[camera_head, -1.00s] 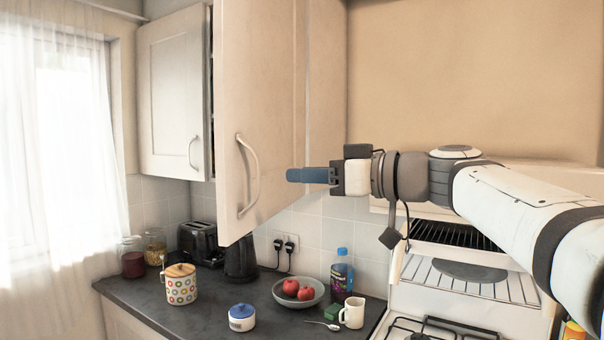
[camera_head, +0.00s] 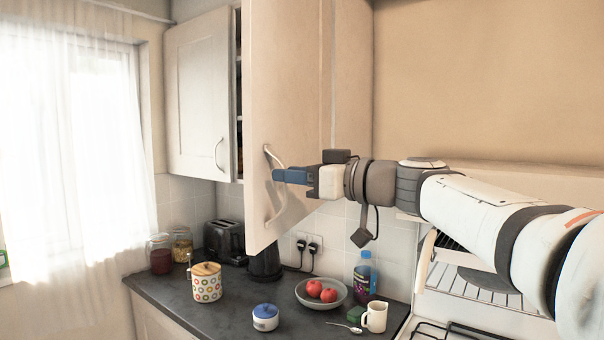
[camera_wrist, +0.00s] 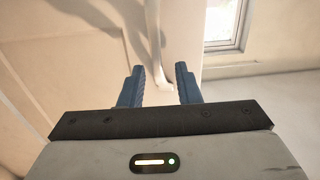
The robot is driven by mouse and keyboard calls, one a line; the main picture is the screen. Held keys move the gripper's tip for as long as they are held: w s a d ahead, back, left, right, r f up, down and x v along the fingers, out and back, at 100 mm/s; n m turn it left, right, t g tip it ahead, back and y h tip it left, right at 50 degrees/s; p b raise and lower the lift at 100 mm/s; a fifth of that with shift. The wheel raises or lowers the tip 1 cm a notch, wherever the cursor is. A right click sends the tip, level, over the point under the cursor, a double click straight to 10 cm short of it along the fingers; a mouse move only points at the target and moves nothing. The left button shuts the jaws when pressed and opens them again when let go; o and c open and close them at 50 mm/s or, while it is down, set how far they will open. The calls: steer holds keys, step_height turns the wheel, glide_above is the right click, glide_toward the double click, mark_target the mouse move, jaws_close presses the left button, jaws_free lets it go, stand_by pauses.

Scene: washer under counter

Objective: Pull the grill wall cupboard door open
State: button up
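The near wall cupboard door (camera_head: 290,90) is cream, with a curved metal bar handle (camera_head: 271,215) near its lower left edge. A dark gap with shelves shows at the door's left side.
Another cream wall cupboard door (camera_head: 200,95) hangs to the left. Below, the dark worktop (camera_head: 225,315) holds a toaster (camera_head: 225,241), a spotted canister (camera_head: 206,283), a fruit bowl (camera_head: 321,294), a bottle (camera_head: 365,275) and a mug (camera_head: 375,317). A cooker grill (camera_head: 480,285) is at right.

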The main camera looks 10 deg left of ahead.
jaws_close()
steer(key=shift+f, duration=0.1)
stand_by(0.3)
